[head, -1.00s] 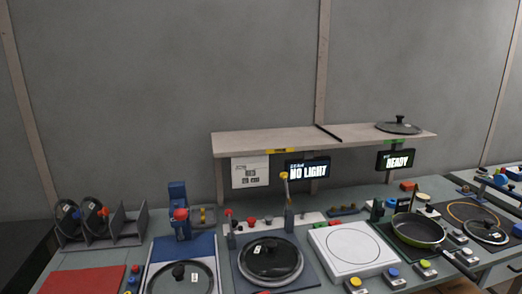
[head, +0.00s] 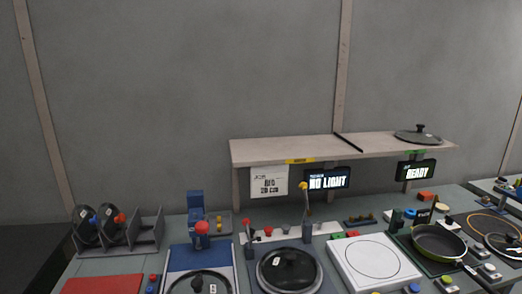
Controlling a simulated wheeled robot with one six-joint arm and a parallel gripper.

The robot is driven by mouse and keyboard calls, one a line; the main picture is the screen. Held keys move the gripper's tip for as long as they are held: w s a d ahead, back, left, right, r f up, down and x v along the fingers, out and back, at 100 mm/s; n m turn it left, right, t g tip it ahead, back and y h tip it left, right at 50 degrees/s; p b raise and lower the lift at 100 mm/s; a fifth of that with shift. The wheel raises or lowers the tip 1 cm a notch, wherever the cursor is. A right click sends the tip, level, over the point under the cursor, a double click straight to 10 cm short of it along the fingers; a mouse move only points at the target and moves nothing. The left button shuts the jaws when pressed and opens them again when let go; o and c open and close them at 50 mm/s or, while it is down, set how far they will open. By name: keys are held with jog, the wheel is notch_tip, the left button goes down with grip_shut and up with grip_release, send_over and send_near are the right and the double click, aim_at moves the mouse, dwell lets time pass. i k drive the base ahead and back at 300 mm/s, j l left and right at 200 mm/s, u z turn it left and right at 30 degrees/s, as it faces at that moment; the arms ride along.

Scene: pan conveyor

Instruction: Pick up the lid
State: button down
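Several dark pan lids with knobs are in the head view, and I cannot tell which one the task means. One lid (head: 417,135) lies flat on the right part of the raised wooden shelf, above the READY display. More lids (head: 85,224) stand upright in the grey rack at the left. My gripper is not in view.
The wooden shelf (head: 290,149) spans above the bench, with displays reading NO LIGHT (head: 328,180) and READY (head: 417,170). A green pan (head: 437,243) sits right of a white plate with a circle (head: 376,262). A red mat (head: 103,285) lies front left.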

aim_at(285, 269)
jog(key=j, duration=0.15)
jog(key=l+u, duration=0.15)
jog(key=z, duration=1.35)
jog(key=u, duration=1.3)
jog(key=i+l+u, duration=0.1)
jog(key=i, duration=0.2)
jog(key=i+l+u, duration=0.15)
jog(key=i, duration=0.2)
